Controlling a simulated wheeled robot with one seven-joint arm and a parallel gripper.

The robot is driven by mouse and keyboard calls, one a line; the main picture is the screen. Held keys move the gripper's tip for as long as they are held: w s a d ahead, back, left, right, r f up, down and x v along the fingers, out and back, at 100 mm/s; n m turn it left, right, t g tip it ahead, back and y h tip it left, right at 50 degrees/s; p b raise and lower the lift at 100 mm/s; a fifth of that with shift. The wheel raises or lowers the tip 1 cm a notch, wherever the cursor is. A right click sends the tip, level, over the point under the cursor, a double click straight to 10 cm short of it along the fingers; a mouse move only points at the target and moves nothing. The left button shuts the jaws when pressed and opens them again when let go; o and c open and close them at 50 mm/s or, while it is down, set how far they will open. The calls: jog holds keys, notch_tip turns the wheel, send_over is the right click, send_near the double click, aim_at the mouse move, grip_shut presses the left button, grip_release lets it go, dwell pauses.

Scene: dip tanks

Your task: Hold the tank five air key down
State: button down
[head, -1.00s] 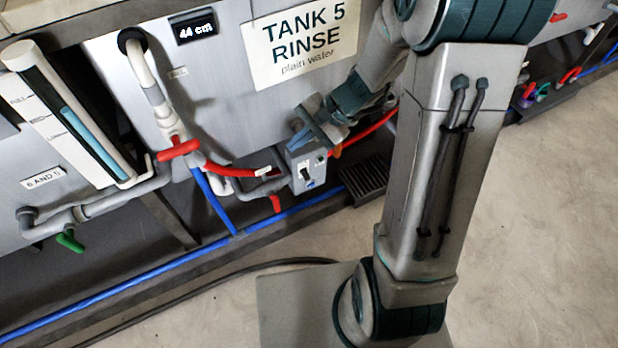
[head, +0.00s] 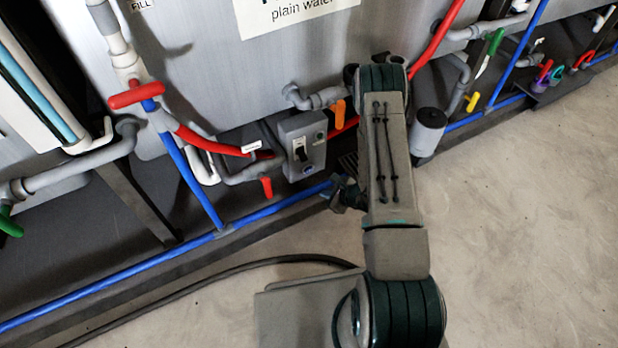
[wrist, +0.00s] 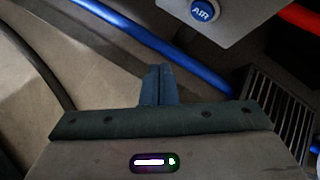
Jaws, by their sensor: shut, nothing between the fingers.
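The air key (wrist: 203,9) is a round blue button marked AIR, on a grey panel at the top of the wrist view. In the head view it is a small blue spot (head: 307,168) low on the grey control box (head: 288,130), which hangs at the tank's lower front. My gripper (wrist: 158,72) has its dark blue fingers together and empty. The fingertips are apart from the key, below and left of it in the wrist view. In the head view my wrist is low, right of and below the box, and the fingertips are hard to make out.
A black switch sits above the key on the box. Red-handled valves (head: 140,95), an orange handle (head: 338,112) and a red hose surround the box. A blue pipe (head: 265,207) runs along the tank's foot. A dark grate (wrist: 262,112) lies nearby.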

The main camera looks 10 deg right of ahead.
jog(key=shift+s+d+f, duration=0.15)
jog(key=shift+d+f, duration=0.15)
jog(key=shift+f, duration=0.4)
jog(key=b, duration=0.1)
send_near(308, 173)
jog(key=shift+s+f+x, duration=0.15)
jog(key=shift+x, duration=0.7)
jog(key=shift+s+f+x, duration=0.1)
jog(key=shift+s+x, duration=0.1)
jog(key=shift+x, duration=0.7)
jog(key=shift+s+f+x, duration=0.15)
jog(key=shift+x, duration=0.7)
jog(key=shift+a+b, duration=0.1)
jog(key=shift+b, duration=0.2)
jog(key=shift+w+a, duration=0.1)
jog(key=shift+w, duration=0.3)
jog(key=shift+w+a+b, duration=0.15)
jog(key=shift+w+b, duration=0.25)
jog(key=shift+b, duration=0.05)
dwell(1.0)
